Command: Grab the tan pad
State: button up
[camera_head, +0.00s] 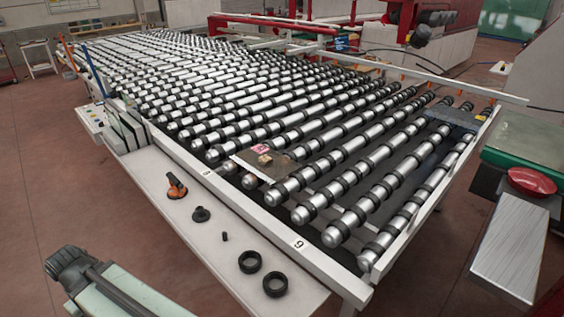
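A small tan piece (264,159), which looks like the tan pad, lies on a dark flat sheet (284,168) on the roller bed. It is in the middle of the head view, near the front edge of the rollers. A small pink piece (260,148) lies just behind it on the same sheet. The tan piece is too small to make out its thickness. My gripper is not in view.
The roller bed (290,128) fills the middle. A white ledge (150,172) along its front holds an orange-and-black tool (176,186), a black knob-like piece (201,214) and two black rings (250,262). A red bowl-like thing (532,181) is at right. Open floor lies at left.

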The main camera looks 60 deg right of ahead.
aim_at(266, 160)
jog(key=z, duration=0.2)
jog(key=i, duration=1)
jog(key=u, duration=0.05)
